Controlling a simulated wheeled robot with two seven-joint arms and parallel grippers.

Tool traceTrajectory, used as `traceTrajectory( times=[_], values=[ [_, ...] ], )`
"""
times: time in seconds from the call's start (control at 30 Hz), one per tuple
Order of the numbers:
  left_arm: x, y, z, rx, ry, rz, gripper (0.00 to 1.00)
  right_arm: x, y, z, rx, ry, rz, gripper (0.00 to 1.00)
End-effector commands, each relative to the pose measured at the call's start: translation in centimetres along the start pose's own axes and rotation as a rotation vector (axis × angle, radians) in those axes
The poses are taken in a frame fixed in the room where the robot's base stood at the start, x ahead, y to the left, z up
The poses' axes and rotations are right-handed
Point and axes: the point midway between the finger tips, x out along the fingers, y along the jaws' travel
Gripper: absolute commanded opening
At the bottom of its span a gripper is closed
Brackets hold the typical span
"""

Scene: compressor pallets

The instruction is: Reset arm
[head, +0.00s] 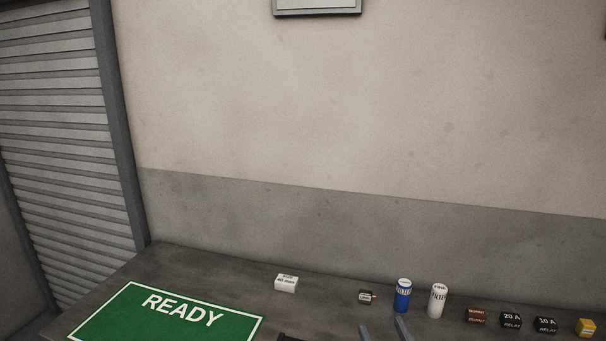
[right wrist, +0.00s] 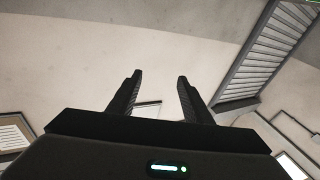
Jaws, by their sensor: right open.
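My right gripper (head: 384,330) shows at the bottom edge of the head view, with its two fingertips apart and nothing between them. In the right wrist view the right gripper (right wrist: 156,80) is open and empty, its fingers pointing towards the wall. It stands in front of the row of small parts on the table, apart from them as far as I can see. My left gripper is not in view.
A dark table (head: 225,270) bears a green READY mat (head: 120,318) at left. A white box (head: 286,283), a small dark part (head: 367,297), a blue can (head: 403,296), a white can (head: 437,300), a brown block (head: 475,316), black relays (head: 511,320) and a yellow part (head: 587,327) stand along it.

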Motion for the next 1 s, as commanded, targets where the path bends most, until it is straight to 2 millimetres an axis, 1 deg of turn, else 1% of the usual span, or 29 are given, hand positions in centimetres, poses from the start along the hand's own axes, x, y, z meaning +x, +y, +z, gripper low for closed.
traceTrajectory(
  times=[0.03,0.07,0.1,0.17,0.2,0.27,0.3,0.37,0.4,0.5,0.57,0.6,0.7,0.9,0.97,1.0],
  values=[
    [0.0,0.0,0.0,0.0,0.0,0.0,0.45,-1.1,0.9,2.8,0.009,-0.103,0.034,0.45],
    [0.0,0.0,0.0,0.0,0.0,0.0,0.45,-1.9,1.4,4.5,0.01,-0.166,0.053,0.45],
    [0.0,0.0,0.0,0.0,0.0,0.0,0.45,-3.0,2.0,6.8,0.011,-0.25,0.073,0.45],
    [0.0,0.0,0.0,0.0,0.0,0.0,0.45,-5.0,2.7,9.9,0.014,-0.375,0.096,0.45],
    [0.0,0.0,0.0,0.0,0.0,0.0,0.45,-6.5,3.0,11.9,0.016,-0.458,0.106,0.45],
    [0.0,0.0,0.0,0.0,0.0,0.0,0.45,-9.1,3.3,14.8,0.015,-0.582,0.116,0.45],
    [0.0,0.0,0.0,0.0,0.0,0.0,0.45,-10.9,3.4,16.5,0.016,-0.664,0.118,0.45],
    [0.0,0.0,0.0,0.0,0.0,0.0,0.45,-13.8,3.4,18.8,0.017,-0.782,0.113,0.45],
    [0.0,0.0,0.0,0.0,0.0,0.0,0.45,-15.6,3.4,20.1,0.018,-0.854,0.108,0.45],
    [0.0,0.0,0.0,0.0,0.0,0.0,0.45,-19.6,3.0,22.5,0.02,-1.003,0.087,0.45],
    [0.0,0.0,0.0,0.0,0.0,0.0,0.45,-21.7,2.8,23.4,0.022,-1.074,0.072,0.45],
    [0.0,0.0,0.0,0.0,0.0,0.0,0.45,-23.1,2.6,24.0,0.023,-1.119,0.061,0.45],
    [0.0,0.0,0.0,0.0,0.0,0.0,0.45,-25.9,2.2,24.9,0.027,-1.213,0.036,0.45],
    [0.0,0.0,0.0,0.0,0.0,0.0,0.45,-31.0,1.4,26.1,0.035,-1.371,-0.019,0.45],
    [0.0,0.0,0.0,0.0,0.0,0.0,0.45,-32.5,1.1,26.3,0.039,-1.415,-0.037,0.45],
    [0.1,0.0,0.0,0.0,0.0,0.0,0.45,-32.9,0.9,26.8,0.039,-1.432,-0.044,0.45]
  ],
)
